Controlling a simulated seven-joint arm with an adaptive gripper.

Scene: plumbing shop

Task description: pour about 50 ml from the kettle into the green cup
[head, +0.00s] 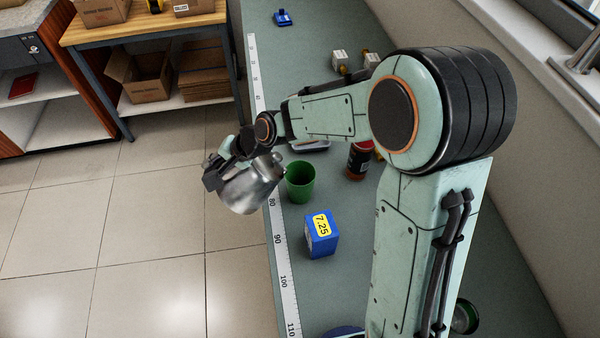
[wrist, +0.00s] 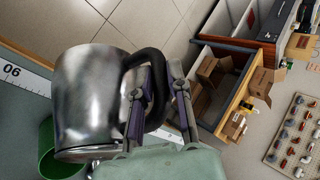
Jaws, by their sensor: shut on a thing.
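The kettle (head: 250,188) is a shiny metal pot held tilted in the air beside the bench's left edge, left of the green cup. My gripper (head: 222,170) is shut on its handle. In the wrist view the kettle (wrist: 92,95) fills the left part, and my gripper's fingers (wrist: 160,95) close around its black handle. The green cup (head: 300,182) stands upright on the bench close to the kettle's right side. In the wrist view the cup (wrist: 58,162) is partly hidden by the kettle. I cannot see any liquid stream or the level in the cup.
A blue box (head: 321,234) marked 7.25 stands in front of the cup. A dark jar (head: 359,161) with an orange band stands behind right of it. A white ruler strip (head: 281,240) runs along the left edge of the bench. Open floor (head: 150,240) lies left.

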